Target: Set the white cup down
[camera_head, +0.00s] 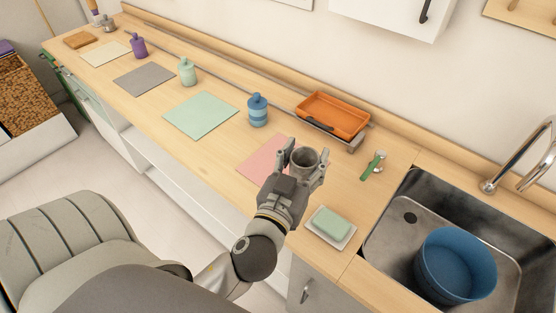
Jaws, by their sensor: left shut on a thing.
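My left gripper (306,168) is shut on a small cup (304,160), with one finger on either side of it. The cup looks grey here, not clearly white. It is upright, with its open mouth facing up. The gripper and cup show over the wooden counter (345,190), just right of a pink mat (256,165) that the gripper partly covers. The cup's base is hidden, so I cannot tell whether it touches the counter. My right gripper is not in view.
A soap dish (347,239) with green soap lies close right of the gripper. An orange tray (332,116) and a blue bottle (257,112) stand behind. The sink (385,238) with a blue tub (455,266) is at right. A mint mat (201,115) lies bare to the left.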

